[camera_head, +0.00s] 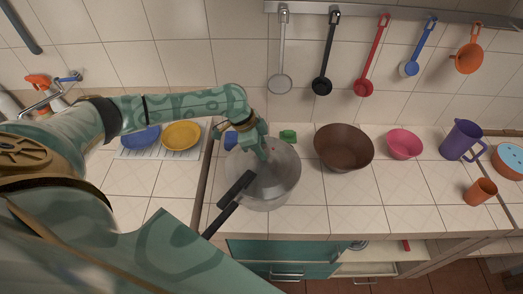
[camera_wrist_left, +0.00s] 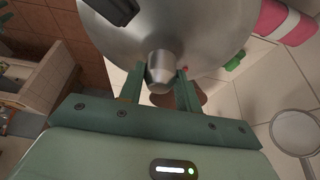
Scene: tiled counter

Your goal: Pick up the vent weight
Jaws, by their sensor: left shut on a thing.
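A steel pressure cooker (camera_head: 275,188) with black handles (camera_head: 236,188) stands on the tiled counter. My left gripper (camera_head: 264,154) reaches down over its lid in the head view. In the left wrist view the vent weight (camera_wrist_left: 160,68), a small grey metal cylinder, sits between the two green fingers of my left gripper (camera_wrist_left: 160,78), which is shut on it. The shiny lid (camera_wrist_left: 205,30) fills the background behind it. I cannot tell whether the weight still touches the lid. The weight is not clear in the head view. My right gripper is in neither view.
A brown bowl (camera_head: 344,150), a pink bowl (camera_head: 404,144), a purple jug (camera_head: 460,140) and an orange cup (camera_head: 481,191) stand to the right. A green item (camera_head: 288,136) lies behind the cooker. A yellow bowl (camera_head: 181,136) is at left. Utensils hang on the wall.

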